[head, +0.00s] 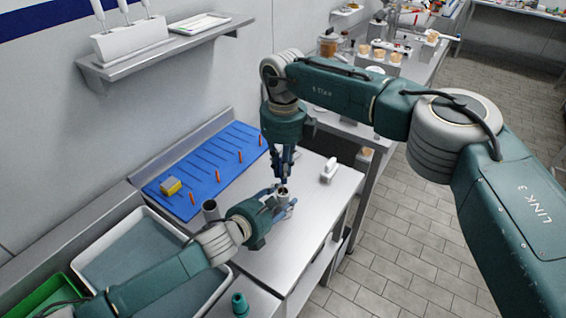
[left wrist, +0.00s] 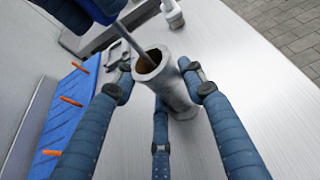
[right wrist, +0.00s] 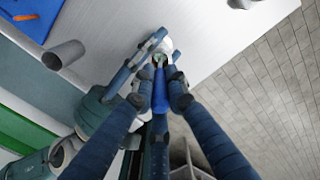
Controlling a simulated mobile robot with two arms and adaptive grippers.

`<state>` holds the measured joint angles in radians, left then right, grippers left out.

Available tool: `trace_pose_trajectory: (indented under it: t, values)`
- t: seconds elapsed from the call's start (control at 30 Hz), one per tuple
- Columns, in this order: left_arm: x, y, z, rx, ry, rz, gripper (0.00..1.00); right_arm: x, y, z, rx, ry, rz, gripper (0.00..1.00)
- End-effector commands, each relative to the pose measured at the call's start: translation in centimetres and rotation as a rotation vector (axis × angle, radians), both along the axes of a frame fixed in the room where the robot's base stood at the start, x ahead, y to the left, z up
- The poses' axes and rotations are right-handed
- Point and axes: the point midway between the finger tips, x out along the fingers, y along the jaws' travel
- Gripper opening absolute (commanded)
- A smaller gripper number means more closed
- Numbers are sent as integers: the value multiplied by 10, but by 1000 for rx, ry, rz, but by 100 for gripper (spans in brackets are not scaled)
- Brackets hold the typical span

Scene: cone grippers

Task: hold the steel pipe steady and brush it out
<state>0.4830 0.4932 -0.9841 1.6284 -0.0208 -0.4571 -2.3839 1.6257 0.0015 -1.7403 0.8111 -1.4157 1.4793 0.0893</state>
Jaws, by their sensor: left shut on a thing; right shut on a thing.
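The steel pipe (head: 283,201) stands about upright over the steel table, and my left gripper (head: 276,197) is shut around it. In the left wrist view the pipe (left wrist: 176,92) has its open mouth toward the camera, with brown showing inside. My right gripper (head: 284,172) is above it, pointing down. In the right wrist view my right gripper (right wrist: 161,90) is shut on the blue handle of a brush (right wrist: 160,100). The brush's thin grey rod (left wrist: 142,45) reaches into the pipe mouth. The brush's lower end is hidden inside the pipe.
A blue mat (head: 215,163) with several orange-tipped tools and a yellow sponge block (head: 170,186) lies behind. Another grey tube (head: 211,210) stands left of the pipe. A white-rimmed basin (head: 222,286) is at left.

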Motion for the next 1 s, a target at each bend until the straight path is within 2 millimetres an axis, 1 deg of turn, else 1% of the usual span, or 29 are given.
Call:
trace_pose_trajectory:
  t: [0.1,0.23,0.73,0.87,1.0]
  values:
    - [-1,0,-2,1,4,0,10,0,0,-3,1,-1,0,0]
    - [-1,0,-2,1,4,0,10,0,0,3,1,-2,0,0]
    - [-1,0,-2,1,4,0,10,0,1,45,1,0,1,0]
    - [-1,0,-2,1,4,0,10,0,0,47,1,1,1,0]
    - [-1,0,-2,1,4,0,10,0,0,39,0,1,1,0]
